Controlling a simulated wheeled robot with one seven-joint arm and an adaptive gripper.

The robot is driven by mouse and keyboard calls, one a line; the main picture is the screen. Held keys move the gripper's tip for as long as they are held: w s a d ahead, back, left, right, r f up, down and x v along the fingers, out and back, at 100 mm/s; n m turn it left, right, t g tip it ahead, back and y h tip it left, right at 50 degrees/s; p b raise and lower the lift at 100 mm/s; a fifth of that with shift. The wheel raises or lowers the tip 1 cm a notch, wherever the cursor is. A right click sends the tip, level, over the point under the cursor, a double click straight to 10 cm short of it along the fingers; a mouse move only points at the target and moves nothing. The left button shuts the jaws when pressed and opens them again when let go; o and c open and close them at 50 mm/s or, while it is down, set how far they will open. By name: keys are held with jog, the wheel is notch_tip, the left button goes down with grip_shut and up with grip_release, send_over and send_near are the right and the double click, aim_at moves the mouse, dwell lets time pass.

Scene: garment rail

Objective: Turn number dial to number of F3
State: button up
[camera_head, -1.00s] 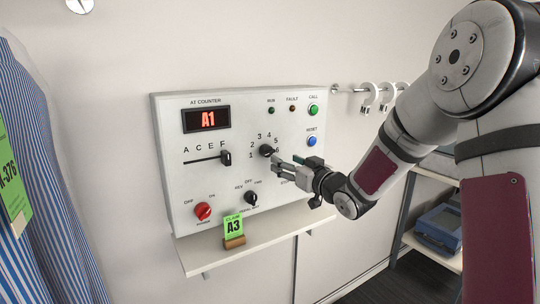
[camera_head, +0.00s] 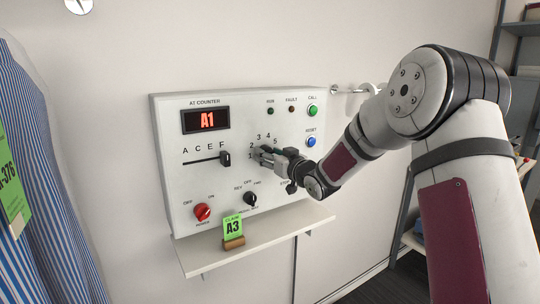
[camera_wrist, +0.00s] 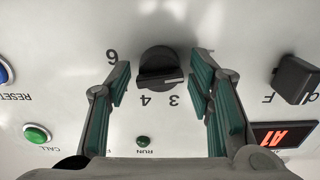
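The number dial (camera_wrist: 158,66) is a round black knob on the white panel, seen upside down in the wrist view. Its white mark points right, towards numbers hidden behind a finger; 3, 4 and 6 show. My gripper (camera_wrist: 160,72) is open, one green-padded finger on each side of the dial; I cannot tell whether they touch it. In the head view my gripper (camera_head: 263,154) covers the dial. The red display (camera_head: 207,119) reads A1. The letter slider (camera_head: 226,158) stands at F. The green claim tag (camera_head: 233,226) reads A3, not F3.
The red power knob (camera_head: 203,212) and a black mode knob (camera_head: 250,198) sit below. The green call button (camera_head: 313,110) and blue reset button (camera_head: 311,141) are at the right. A shelf (camera_head: 280,233) juts out underneath. A striped garment (camera_head: 45,190) hangs at left.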

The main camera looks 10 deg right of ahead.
jog(key=c, duration=0.7)
jog(key=shift+c, duration=0.2)
jog(key=shift+m, duration=0.4)
jog(key=shift+m+p, duration=2.65)
jog(key=shift+m, duration=4.75)
jog(key=o, duration=1.1)
